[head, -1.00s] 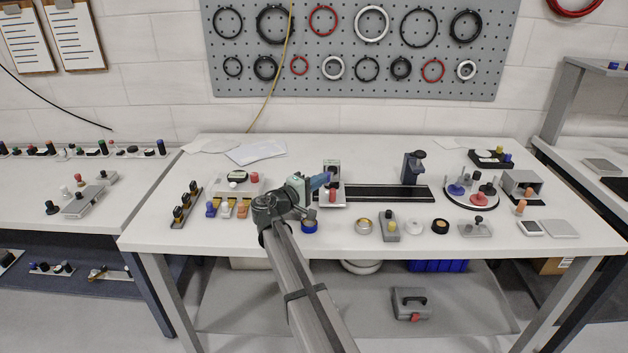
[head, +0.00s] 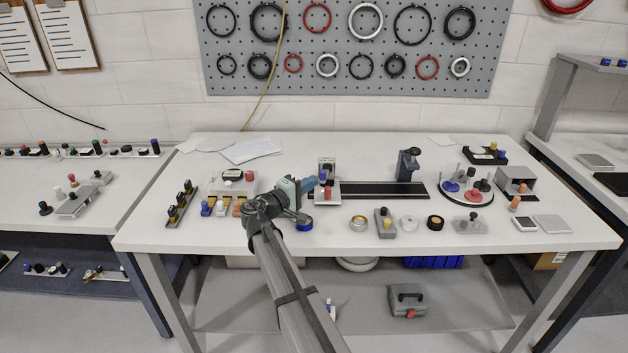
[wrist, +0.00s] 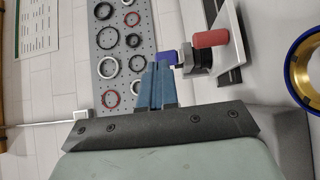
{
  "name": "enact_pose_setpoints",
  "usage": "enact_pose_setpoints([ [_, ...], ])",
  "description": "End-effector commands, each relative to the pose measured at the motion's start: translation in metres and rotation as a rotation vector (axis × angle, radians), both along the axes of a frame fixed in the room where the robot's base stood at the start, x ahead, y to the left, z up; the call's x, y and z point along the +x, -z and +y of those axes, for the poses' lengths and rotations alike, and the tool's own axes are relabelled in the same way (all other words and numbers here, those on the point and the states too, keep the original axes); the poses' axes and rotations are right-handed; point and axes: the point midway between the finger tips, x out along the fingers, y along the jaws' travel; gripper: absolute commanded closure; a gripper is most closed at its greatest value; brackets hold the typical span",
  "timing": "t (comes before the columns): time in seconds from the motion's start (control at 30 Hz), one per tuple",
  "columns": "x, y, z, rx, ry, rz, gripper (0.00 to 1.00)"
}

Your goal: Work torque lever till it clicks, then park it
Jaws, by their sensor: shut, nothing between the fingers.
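A small fixture with a grey upright block (head: 327,165) stands at the left end of a black rail (head: 375,190). A red cylindrical handle (head: 329,193) and a small blue-purple piece (head: 322,175) are on its front. In the wrist view the red handle (wrist: 210,38) and blue-purple piece (wrist: 170,57) sit beside a black round part and a pale plate (wrist: 228,45). I cannot tell which part is the torque lever. My gripper (head: 312,183) is just left of the fixture. Its blue fingers (wrist: 157,85) are shut and empty, with tips close to the blue-purple piece; contact is unclear.
A blue ring (head: 305,224) lies in front of the fixture. A dark clamp post (head: 408,165) stands at the rail's right end. Coloured pegs (head: 220,208) stand left of my gripper, and a round tray (head: 466,188) with posts is at right. The table's front strip is mostly clear.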

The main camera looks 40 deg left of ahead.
Motion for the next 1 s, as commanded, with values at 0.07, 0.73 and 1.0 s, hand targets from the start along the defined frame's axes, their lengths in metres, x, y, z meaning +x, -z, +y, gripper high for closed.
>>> enact_pose_setpoints([
  [0.07,-0.016,0.0,-0.004,0.0,-0.002,0.0,1.0],
  [0.73,-0.106,0.004,0.018,-0.001,-0.149,0.0,1.0],
  [1.0,-0.087,0.004,0.026,0.0,-0.159,0.0,1.0],
])
